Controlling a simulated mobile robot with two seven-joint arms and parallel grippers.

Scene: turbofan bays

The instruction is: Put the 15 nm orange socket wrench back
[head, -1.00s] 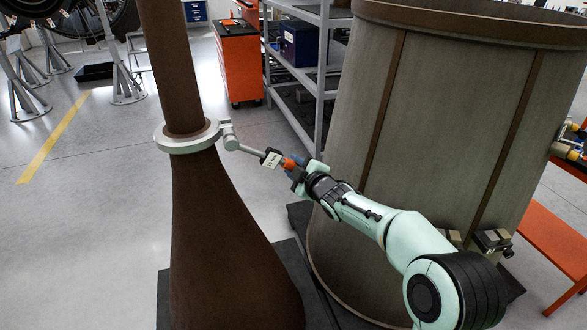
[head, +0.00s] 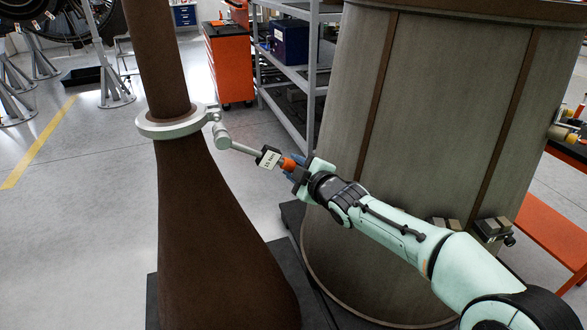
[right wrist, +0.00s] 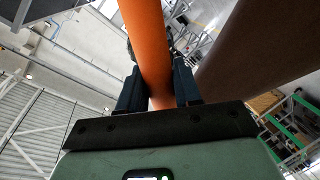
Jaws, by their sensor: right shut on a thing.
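The orange socket wrench has an orange handle (head: 287,164), a pale label tag reading about 15 NM, a grey shaft (head: 245,149) and a round grey head (head: 221,135). My right gripper (head: 297,170) is shut on the handle. In the right wrist view the orange handle (right wrist: 147,45) runs between the two dark fingers (right wrist: 157,90). The wrench head is just below and right of the lug on the pale ring clamp (head: 170,124), which sits around a brown duct. A small gap seems to show between them. My left gripper is not in view.
The tall brown flared duct (head: 205,235) stands left of the wrench. A large grey-brown cylinder (head: 430,150) stands close on the right, behind my arm. An orange tool cabinet (head: 229,65) and grey shelving (head: 310,80) are behind. Open floor lies at left.

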